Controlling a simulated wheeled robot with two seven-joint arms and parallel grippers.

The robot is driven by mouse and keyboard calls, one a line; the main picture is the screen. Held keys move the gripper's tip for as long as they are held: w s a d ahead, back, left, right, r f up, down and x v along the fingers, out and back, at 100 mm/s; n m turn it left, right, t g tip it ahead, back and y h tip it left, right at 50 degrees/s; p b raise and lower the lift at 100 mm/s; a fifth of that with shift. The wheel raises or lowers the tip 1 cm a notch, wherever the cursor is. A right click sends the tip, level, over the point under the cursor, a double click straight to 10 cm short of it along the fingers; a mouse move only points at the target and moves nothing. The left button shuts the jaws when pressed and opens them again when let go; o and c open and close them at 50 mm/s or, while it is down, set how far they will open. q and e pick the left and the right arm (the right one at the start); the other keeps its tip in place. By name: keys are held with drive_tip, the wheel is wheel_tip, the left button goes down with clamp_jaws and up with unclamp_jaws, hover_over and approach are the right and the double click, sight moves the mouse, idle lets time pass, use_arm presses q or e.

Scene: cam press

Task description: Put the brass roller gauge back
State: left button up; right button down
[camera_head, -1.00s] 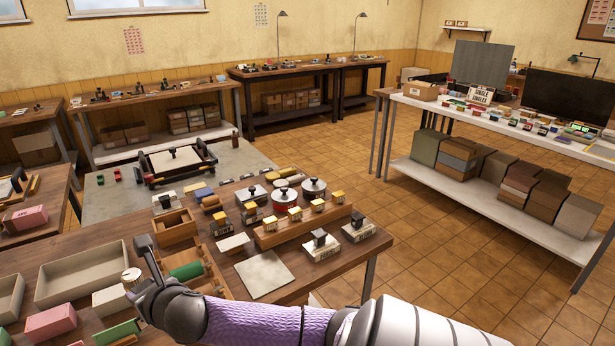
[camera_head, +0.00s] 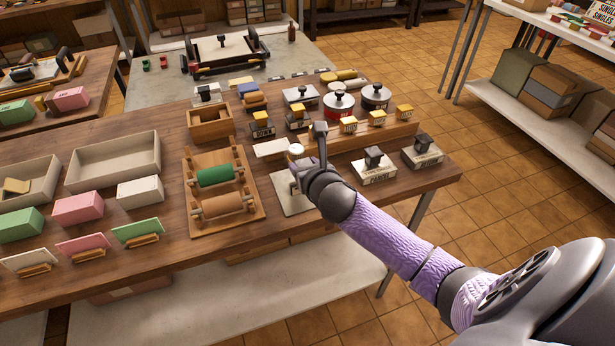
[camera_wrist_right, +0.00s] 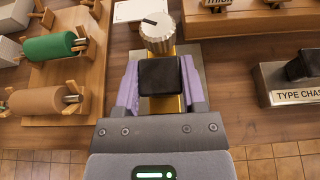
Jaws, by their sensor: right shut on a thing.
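The brass roller gauge shows in the right wrist view as a silver ribbed knob (camera_wrist_right: 157,36) with a black pointer, a brass body and a black block. My right gripper (camera_wrist_right: 161,84) is shut on the gauge, its purple fingers on either side of the black block. In the head view the gauge's pale knob (camera_head: 296,149) shows just left of my right gripper (camera_head: 304,172); the rest is mostly hidden. The gauge is over the square grey plate (camera_head: 293,208); I cannot tell whether it touches it. My left gripper is not in view.
A wooden roller rack (camera_head: 226,222) with green and brown rollers stands left of the plate. A wooden riser (camera_head: 385,139) with yellow-topped stamps is behind. A type chase block (camera_head: 374,170) stands to the right. A white card (camera_head: 271,149) lies behind the plate.

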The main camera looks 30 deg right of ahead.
wheel_tip(320, 180, down, 3)
drive_tip(key=shift+r+b, duration=0.15)
drive_tip(key=shift+b, duration=0.3)
drive_tip(key=shift+r, duration=0.15)
